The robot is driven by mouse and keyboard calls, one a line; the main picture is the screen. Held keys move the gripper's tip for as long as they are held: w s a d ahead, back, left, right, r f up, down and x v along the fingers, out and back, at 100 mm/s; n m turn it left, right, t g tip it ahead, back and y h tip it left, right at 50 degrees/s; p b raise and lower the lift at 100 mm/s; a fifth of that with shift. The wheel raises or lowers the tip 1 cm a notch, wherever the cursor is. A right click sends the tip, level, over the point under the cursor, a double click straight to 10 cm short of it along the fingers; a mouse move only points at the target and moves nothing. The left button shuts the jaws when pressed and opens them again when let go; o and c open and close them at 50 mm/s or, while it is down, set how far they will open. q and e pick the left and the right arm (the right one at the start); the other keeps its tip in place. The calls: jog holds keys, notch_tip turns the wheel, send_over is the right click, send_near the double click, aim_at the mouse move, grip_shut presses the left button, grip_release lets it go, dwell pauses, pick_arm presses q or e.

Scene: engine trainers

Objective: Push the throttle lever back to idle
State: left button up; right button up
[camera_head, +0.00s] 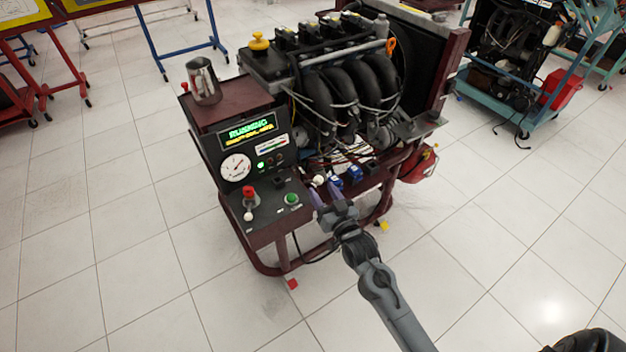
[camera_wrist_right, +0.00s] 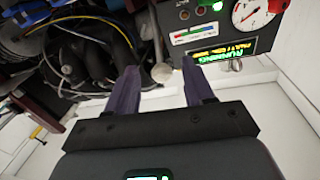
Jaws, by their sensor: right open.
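The engine trainer's sloped control panel (camera_head: 272,205) stands left of my right gripper (camera_head: 325,192). A lever with a pale round knob (camera_head: 318,180), which looks like the throttle lever, rises at the panel's right edge, close to the fingertips. In the right wrist view the lever's knob (camera_wrist_right: 161,72) appears between the two purple fingers (camera_wrist_right: 161,82) and beyond them; I cannot tell whether they touch. My right gripper is open and holds nothing. My left gripper is out of view.
The panel carries a red knob (camera_head: 249,192), a green button (camera_head: 292,199), a round gauge (camera_head: 236,167) and a lit "RUNNING" display (camera_head: 247,130). A metal jug (camera_head: 203,80) stands on top. The engine (camera_head: 350,85) is behind.

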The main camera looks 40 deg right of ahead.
aim_at(316, 181)
jog(key=b+x, duration=0.2)
jog(key=x, duration=0.3)
jog(key=shift+w+d+f, duration=0.1)
jog(key=shift+w, duration=0.15)
jog(key=shift+x, duration=0.9)
grip_shut()
